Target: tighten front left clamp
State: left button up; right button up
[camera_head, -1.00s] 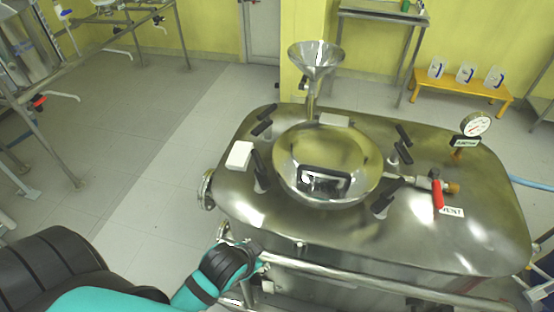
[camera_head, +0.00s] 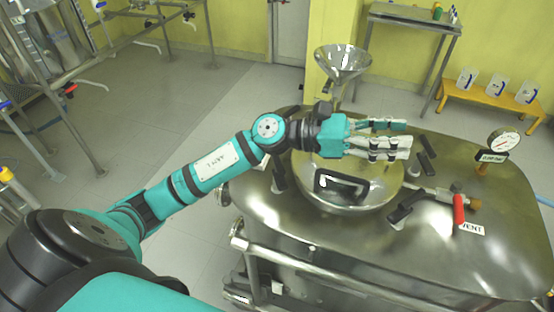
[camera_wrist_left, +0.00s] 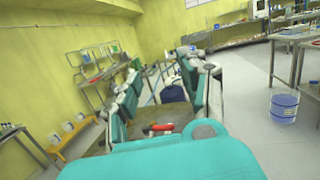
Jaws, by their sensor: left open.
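The steel reactor lid (camera_head: 345,203) has a round domed hatch with black-handled clamps around it. The front right clamp (camera_head: 405,207) is at the right front of the hatch. My left gripper (camera_head: 408,137) is open and empty, above the back of the hatch, its fingers pointing right, beyond the front left clamp. The left wrist view shows its teal fingers (camera_wrist_left: 165,80) spread apart. My right gripper is not in view.
A steel funnel (camera_head: 343,62) rises behind the hatch. A red valve handle (camera_head: 459,209) and a pressure gauge (camera_head: 503,141) stand on the lid's right. A steel rail (camera_head: 340,272) runs along the front.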

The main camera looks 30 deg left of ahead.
pick_arm(q)
notch_tip(320, 180, down, 3)
jog(key=a+m+g+y, duration=0.1)
jog(key=m+g+y, duration=0.15)
jog(key=m, duration=0.35)
jog(key=m+g+y, duration=0.4)
jog(key=m+y, duration=0.3)
jog(key=y, duration=0.7)
send_near(276, 157)
jog(key=f+p, duration=0.1)
jog(key=f, duration=0.2)
jog(key=d+f+p, duration=0.1)
jog(key=f, duration=0.3)
jog(key=w+f+p, duration=0.1)
jog(key=f+p, duration=0.1)
jog(key=f, duration=0.2)
jog(key=shift+d, duration=0.35)
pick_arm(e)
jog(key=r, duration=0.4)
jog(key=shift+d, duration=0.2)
pick_arm(q)
jog(key=shift+w+r+t, duration=0.1)
jog(key=shift+t, duration=0.15)
grip_shut()
